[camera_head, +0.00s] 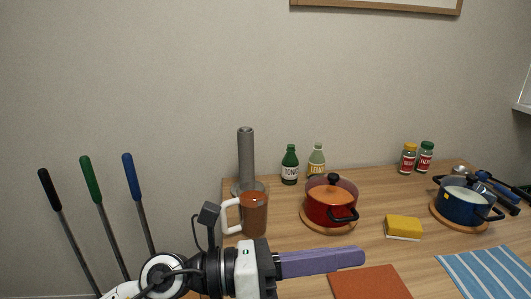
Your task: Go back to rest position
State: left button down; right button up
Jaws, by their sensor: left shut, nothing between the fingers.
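My left arm comes in at the bottom left. My left gripper (358,257) points right, with its long purple fingers closed together and nothing between them. It shows in front of the wooden table (285,215), near an orange-red mat (370,283). I cannot tell its exact height over the table. My right gripper is not in view.
A glass mug (254,214) with brown contents, a red pot (331,203), a yellow sponge (403,226) and a blue pot (464,202) stand on the table. Bottles and jars line the back. A striped cloth (490,272) lies front right. Several coloured-handled sticks (90,180) stand left.

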pick_arm(q)
jog(key=w+a+r+n+t+y, duration=0.2)
jog(key=w+a+r+n+t, duration=0.15)
jog(key=a+n+t, duration=0.55)
jog(key=w+a+r+n+t+y, duration=0.2)
jog(key=w+a+n+t, duration=0.15)
jog(key=n+t, duration=0.7)
jog(key=w+a+f+n+g+y, duration=0.2)
jog(key=a+f+n+g+y, duration=0.2)
jog(key=a+f+n+y, duration=1.1)
jog(key=s+a+f+n+g, duration=0.4)
jog(key=s+f+n+g, duration=0.4)
jog(key=f, duration=0.4)
jog(key=s+a+f+n+g+h, duration=0.1)
jog(key=s+f+g, duration=0.2)
jog(key=s+f, duration=0.35)
jog(key=s+f+n+g, duration=0.2)
jog(key=s+f+g, duration=0.1)
jog(key=s, duration=0.7)
jog(key=w+d+f+t+h+p, duration=0.2)
jog(key=w+d+f+t+p, duration=0.1)
jog(key=d+f+t, duration=0.2)
jog(key=shift+w+d+f+m+p, duration=0.4)
jog(key=shift+d+f, duration=0.3)
jog(key=shift+f, duration=0.1)
